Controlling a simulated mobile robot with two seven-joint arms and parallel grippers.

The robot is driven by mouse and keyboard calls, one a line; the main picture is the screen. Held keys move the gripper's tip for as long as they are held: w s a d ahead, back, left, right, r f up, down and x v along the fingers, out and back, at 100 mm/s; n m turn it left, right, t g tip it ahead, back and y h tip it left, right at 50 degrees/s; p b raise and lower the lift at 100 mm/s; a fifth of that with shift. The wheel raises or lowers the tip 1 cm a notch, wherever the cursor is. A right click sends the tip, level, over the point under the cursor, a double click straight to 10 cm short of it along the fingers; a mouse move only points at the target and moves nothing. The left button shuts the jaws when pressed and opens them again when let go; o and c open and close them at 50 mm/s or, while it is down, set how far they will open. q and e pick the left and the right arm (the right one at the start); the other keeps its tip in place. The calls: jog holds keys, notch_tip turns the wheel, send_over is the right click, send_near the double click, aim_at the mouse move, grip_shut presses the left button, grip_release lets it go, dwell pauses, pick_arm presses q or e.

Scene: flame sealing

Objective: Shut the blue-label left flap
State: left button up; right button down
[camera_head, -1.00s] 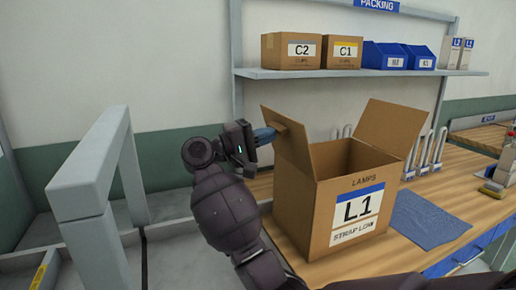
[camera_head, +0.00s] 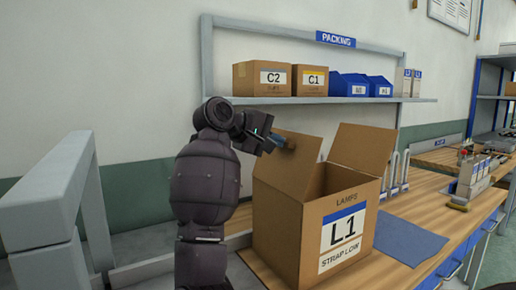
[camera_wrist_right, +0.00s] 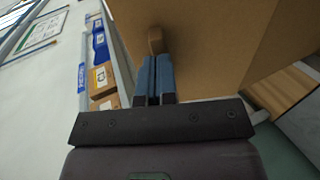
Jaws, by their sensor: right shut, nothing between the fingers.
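The open carton (camera_head: 280,240) stands on the bench with a blue-barred L1 label (camera_head: 342,236) on its front. Its left flap (camera_head: 300,165) stands up, tilted somewhat inward over the opening. A small brown tab (camera_head: 291,143) sticks out from the flap's outer face; it also shows in the right wrist view (camera_wrist_right: 155,40). My right gripper (camera_head: 278,141) is at the flap's outer side, by the tab. Its blue fingers (camera_wrist_right: 156,78) are closed together and empty, pointing at the tab; whether they touch it I cannot tell. My left gripper is out of view.
The carton's right flap (camera_head: 362,147) stands open, leaning outward. A blue cloth (camera_head: 408,238) lies right of the carton. A shelf (camera_head: 320,100) with cartons and blue bins is behind. A grey frame (camera_head: 55,190) stands at the left.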

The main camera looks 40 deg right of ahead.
aim_at(299, 146)
jog(key=d+y, duration=0.1)
jog(key=d, duration=0.1)
jog(key=s+d+f+y+b, duration=0.1)
jog(key=d, duration=0.2)
jog(key=d+f+y, duration=0.1)
jog(key=d+y, duration=0.1)
jog(key=shift+s+d+f+t, duration=0.2)
jog(key=shift+s+d+t, duration=0.1)
jog(key=shift+t, duration=0.1)
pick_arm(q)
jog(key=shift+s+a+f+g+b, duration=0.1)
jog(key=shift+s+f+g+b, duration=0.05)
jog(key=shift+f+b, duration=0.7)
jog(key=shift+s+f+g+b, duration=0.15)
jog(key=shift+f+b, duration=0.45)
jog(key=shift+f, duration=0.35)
pick_arm(e)
jog(key=x, duration=0.6)
jog(key=shift+f, duration=0.6)
jog(key=shift+a, duration=0.1)
